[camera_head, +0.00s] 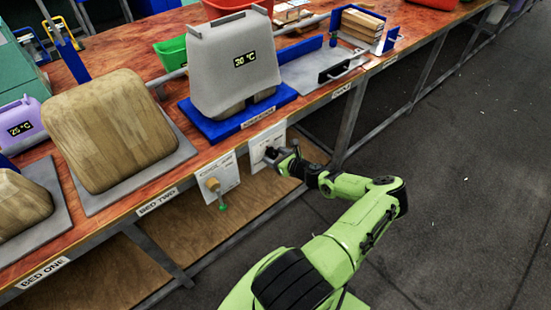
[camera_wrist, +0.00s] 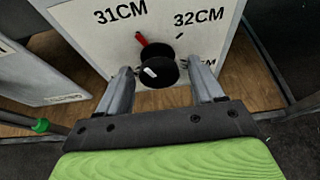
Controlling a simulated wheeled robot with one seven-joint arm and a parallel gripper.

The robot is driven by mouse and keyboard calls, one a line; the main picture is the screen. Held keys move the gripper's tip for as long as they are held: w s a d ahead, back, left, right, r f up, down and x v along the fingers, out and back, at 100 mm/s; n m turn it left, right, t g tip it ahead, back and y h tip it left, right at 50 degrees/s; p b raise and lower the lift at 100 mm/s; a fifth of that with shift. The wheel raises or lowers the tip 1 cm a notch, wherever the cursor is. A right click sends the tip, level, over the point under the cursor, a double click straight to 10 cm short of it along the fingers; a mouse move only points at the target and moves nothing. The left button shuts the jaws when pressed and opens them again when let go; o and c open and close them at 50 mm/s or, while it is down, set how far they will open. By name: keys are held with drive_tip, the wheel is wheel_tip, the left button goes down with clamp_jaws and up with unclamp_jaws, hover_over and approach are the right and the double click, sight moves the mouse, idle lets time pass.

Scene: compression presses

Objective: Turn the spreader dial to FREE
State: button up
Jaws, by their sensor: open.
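The dial is a round black knob (camera_wrist: 157,72) with a white mark and a red pointer (camera_wrist: 141,40) at its upper left, in the wrist view. It sits on a white panel (camera_wrist: 88,42) marked 31CM, 32CM and a third CM label partly hidden by my right finger. The red pointer points up, between 31CM and 32CM. No FREE label is readable. My gripper (camera_wrist: 163,82) is open, with one finger on each side of the knob; I cannot tell whether they touch it. In the head view, my gripper (camera_head: 277,157) is at the panel (camera_head: 259,141) under the bench edge.
A second white panel (camera_head: 226,177) with a wooden knob (camera_head: 212,184) and green-tipped lever (camera_head: 222,206) hangs left of the dial panel. A grey press cover (camera_head: 230,70) stands on a blue base above. Bench legs (camera_head: 347,122) are to the right; the floor is clear.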

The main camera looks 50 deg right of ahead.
drive_tip(key=shift+w, duration=0.1)
drive_tip(key=c, duration=1)
drive_tip(key=n+h, duration=0.2)
drive_tip(key=n, duration=0.1)
drive_tip(key=shift+p, duration=0.35)
drive_tip(key=n, duration=0.1)
drive_tip(key=n+h+b, duration=0.1)
drive_tip(key=n+h, duration=0.1)
drive_tip(key=shift+a+f+n+b, duration=0.1)
drive_tip(key=shift+f+n+b, duration=0.15)
drive_tip(key=shift+n+b, duration=0.1)
drive_tip(key=n+t+h+b, duration=0.1)
drive_tip(key=n+h+b, duration=0.1)
drive_tip(key=n, duration=0.4)
drive_tip(key=n+t+h+b, duration=0.1)
drive_tip(key=n, duration=0.1)
drive_tip(key=shift+n+h, duration=0.25)
drive_tip(key=shift+h, duration=0.05)
